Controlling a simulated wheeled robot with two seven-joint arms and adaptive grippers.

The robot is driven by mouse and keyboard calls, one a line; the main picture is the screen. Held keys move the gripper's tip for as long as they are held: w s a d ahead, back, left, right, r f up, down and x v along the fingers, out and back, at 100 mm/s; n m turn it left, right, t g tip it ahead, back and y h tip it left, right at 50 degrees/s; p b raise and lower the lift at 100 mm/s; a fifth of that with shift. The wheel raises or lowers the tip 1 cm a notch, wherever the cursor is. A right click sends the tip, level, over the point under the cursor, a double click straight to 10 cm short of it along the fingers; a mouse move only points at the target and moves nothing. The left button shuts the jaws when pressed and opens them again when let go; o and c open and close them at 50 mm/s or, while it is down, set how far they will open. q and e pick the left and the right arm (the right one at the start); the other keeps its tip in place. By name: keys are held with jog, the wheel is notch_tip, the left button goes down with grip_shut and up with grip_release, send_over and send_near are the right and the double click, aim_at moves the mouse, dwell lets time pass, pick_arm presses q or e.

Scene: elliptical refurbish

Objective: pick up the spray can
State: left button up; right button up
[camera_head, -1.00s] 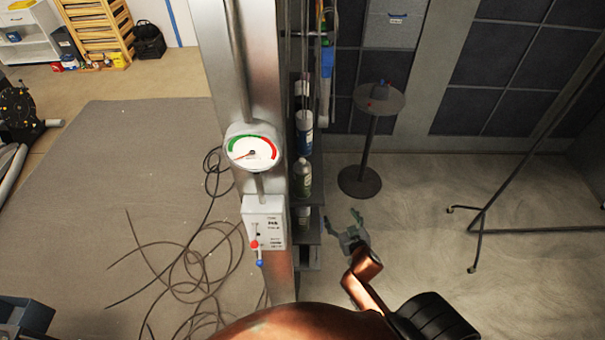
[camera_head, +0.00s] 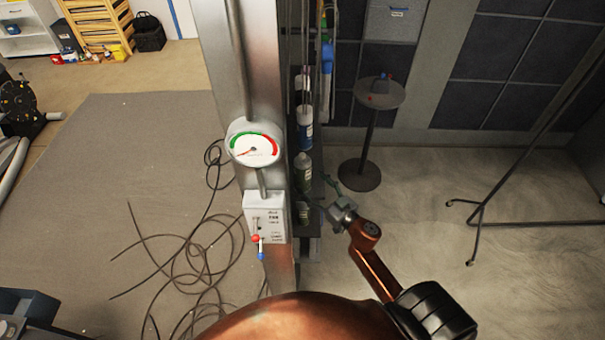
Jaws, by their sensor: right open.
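Several cans stand on narrow shelves on the right side of the metal column. One is a white and blue can (camera_head: 305,132), and below it is a green can with a pale top (camera_head: 303,172). A lower can (camera_head: 303,212) is partly hidden in the dark shelf. I cannot tell which one is the spray can. My right gripper (camera_head: 320,190) is open, with its fingers pointing left at the shelf, just right of and a little below the green can. It looks empty, and no contact is clear. My left gripper is not in view.
The column (camera_head: 215,60) with a gauge (camera_head: 254,144) and a switch box (camera_head: 264,216) stands left of the shelves. A small round table (camera_head: 380,92) is behind my right gripper. A dark metal stand (camera_head: 478,215) is at the right. Loose cables lie on the mat (camera_head: 110,160).

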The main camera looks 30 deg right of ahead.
aim_at(303, 173)
jog(key=w, duration=0.4)
jog(key=w+p, duration=0.1)
jog(key=w, duration=0.1)
jog(key=shift+w+a, duration=0.2)
jog(key=shift+a, duration=0.05)
jog(key=shift+s, duration=0.1)
jog(key=shift+c, duration=0.8)
jog(key=c, duration=1.1)
jog(key=shift+c, duration=0.8)
jog(key=shift+r, duration=0.1)
